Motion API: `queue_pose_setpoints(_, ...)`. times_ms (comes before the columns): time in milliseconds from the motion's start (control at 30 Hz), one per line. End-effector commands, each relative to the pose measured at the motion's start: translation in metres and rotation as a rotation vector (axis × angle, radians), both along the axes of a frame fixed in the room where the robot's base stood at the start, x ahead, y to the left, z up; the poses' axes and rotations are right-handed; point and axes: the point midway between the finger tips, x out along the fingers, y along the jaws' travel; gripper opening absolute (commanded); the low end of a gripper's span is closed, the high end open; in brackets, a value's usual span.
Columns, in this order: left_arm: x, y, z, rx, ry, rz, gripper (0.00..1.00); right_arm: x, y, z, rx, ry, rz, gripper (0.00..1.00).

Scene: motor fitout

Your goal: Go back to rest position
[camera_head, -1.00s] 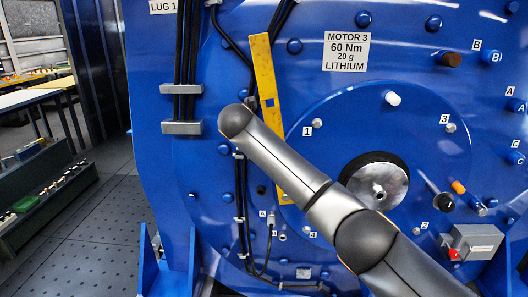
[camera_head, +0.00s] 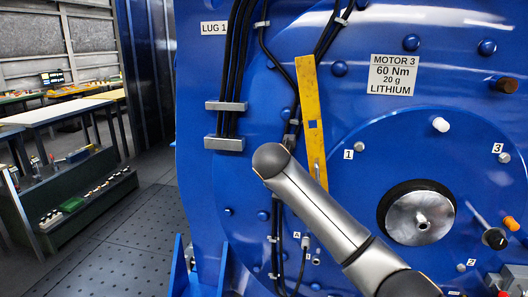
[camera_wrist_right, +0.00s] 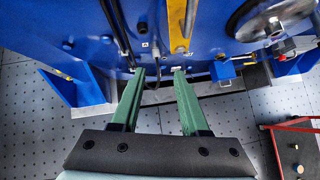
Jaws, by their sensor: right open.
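My right arm (camera_head: 318,208) comes into the head view from the lower right and crosses in front of the big blue motor (camera_head: 270,95). Its gripper is not seen in the head view. In the right wrist view my right gripper (camera_wrist_right: 160,72) has two green fingers set apart with nothing between them. Its fingertips point toward the lower edge of the blue motor (camera_wrist_right: 100,50); I cannot tell the gap to it. My left gripper is in neither view.
A yellow bar (camera_head: 312,120) is upright on the motor face beside my right arm. A round metal hub (camera_head: 420,218) is to its right. Black cables (camera_head: 236,60) run down the left side. Work tables (camera_head: 55,110) and a green rack (camera_head: 75,205) stand at left, with clear floor (camera_head: 130,225) between.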

Motion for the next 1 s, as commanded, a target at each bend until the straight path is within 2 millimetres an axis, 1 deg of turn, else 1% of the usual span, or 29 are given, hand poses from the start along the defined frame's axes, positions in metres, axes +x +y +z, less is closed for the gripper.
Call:
queue_pose_setpoints(33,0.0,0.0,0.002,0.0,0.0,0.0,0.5,-0.003,0.006,-0.035,0.082,0.001,-0.02,0.45)
queue_pose_setpoints(67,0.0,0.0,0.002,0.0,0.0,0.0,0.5,-0.005,0.01,-0.053,0.136,-0.005,-0.037,0.45)
queue_pose_setpoints(100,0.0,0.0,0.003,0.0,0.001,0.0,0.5,-0.008,0.016,-0.075,0.208,-0.016,-0.063,0.45)
queue_pose_setpoints(167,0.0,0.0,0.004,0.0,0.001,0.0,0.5,-0.014,0.022,-0.106,0.317,-0.028,-0.107,0.45)
queue_pose_setpoints(200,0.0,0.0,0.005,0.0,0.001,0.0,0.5,-0.02,0.027,-0.127,0.39,-0.034,-0.141,0.45)
queue_pose_setpoints(267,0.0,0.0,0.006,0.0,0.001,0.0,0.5,-0.03,0.032,-0.156,0.5,-0.041,-0.198,0.45)
queue_pose_setpoints(300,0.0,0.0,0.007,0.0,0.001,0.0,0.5,-0.038,0.036,-0.175,0.572,-0.045,-0.239,0.45)
queue_pose_setpoints(367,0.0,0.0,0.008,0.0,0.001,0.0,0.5,-0.051,0.039,-0.202,0.679,-0.047,-0.309,0.45)
queue_pose_setpoints(400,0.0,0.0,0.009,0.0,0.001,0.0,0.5,-0.06,0.041,-0.218,0.748,-0.05,-0.358,0.45)
queue_pose_setpoints(467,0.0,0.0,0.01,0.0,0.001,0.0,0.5,-0.076,0.042,-0.241,0.851,-0.053,-0.436,0.45)
queue_pose_setpoints(500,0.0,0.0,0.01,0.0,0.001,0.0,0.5,-0.087,0.043,-0.256,0.918,-0.054,-0.493,0.45)
queue_pose_setpoints(567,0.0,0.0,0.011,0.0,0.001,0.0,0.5,-0.105,0.042,-0.277,1.017,-0.056,-0.581,0.45)
queue_pose_setpoints(600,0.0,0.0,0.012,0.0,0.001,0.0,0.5,-0.118,0.042,-0.289,1.081,-0.058,-0.642,0.45)
queue_pose_setpoints(667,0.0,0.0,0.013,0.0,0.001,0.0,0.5,-0.137,0.039,-0.307,1.173,-0.062,-0.737,0.45)
queue_pose_setpoints(733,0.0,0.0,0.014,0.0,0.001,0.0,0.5,-0.161,0.034,-0.325,1.274,-0.069,-0.852,0.45)
queue_pose_setpoints(867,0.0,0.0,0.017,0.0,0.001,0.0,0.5,-0.208,0.021,-0.351,1.451,-0.09,-1.072,0.45)
queue_pose_setpoints(900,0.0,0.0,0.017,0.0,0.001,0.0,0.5,-0.223,0.017,-0.357,1.501,-0.098,-1.14,0.45)
queue_pose_setpoints(967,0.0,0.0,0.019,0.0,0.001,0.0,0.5,-0.246,0.008,-0.365,1.574,-0.113,-1.243,0.45)
queue_pose_setpoints(1000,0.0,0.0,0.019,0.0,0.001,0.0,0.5,-0.261,0.002,-0.369,1.621,-0.126,-1.311,0.45)
